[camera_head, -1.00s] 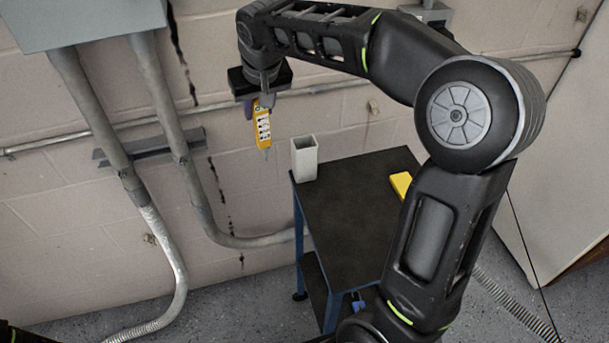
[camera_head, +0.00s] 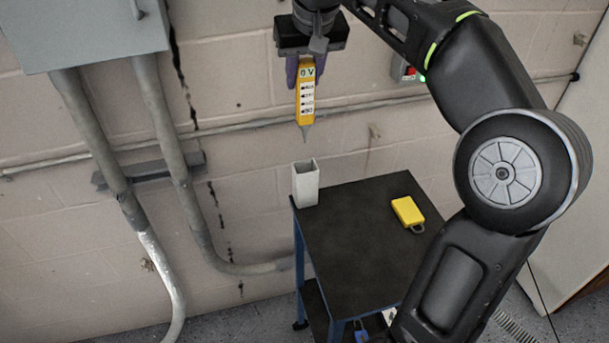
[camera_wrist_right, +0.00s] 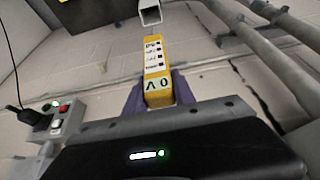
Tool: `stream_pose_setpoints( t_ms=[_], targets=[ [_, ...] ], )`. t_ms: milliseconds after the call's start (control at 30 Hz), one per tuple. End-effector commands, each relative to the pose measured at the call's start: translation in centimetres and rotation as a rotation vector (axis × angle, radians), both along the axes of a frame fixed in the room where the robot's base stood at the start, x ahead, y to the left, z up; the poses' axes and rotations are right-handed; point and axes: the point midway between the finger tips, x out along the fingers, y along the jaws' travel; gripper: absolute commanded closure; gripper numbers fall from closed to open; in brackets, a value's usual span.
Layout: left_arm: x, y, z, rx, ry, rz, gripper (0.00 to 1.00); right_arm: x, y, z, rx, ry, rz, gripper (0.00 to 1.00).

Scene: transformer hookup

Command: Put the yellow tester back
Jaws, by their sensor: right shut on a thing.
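The yellow tester (camera_head: 306,98) hangs tip down in my right gripper (camera_head: 305,68), which is shut on its upper end. Its display reads "0 V", and its grey tip points down. A white, open-topped square holder (camera_head: 306,186) stands on the back left corner of the cart. The tester's tip is above the holder's opening and apart from it. In the right wrist view the tester (camera_wrist_right: 155,62) sits between purple fingers, with the holder (camera_wrist_right: 150,14) beyond its tip. My left gripper is not in view.
The dark cart top (camera_head: 365,235) is mostly clear. A yellow object with a dark loop (camera_head: 408,212) lies at its right. A grey box (camera_head: 85,30) and conduits (camera_head: 160,120) are on the wall at left. A small box with a red switch (camera_wrist_right: 62,112) shows in the wrist view.

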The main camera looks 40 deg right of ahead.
Motion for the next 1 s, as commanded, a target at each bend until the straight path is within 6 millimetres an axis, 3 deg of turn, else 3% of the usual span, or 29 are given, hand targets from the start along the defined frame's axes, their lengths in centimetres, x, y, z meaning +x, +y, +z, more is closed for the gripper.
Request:
stream_pose_setpoints(
  t_ms=[500, 633, 1000],
  targets=[
    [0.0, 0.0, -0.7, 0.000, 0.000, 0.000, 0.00, -0.1, 0.0, -12.0, 0.000, 0.002, 0.000, 1.00],
    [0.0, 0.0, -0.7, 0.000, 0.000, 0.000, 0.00, 0.0, 0.0, -13.2, -0.001, 0.000, 0.000, 1.00],
    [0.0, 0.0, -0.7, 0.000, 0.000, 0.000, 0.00, 0.0, 0.0, -13.6, 0.000, 0.000, 0.000, 1.00]
  ],
)
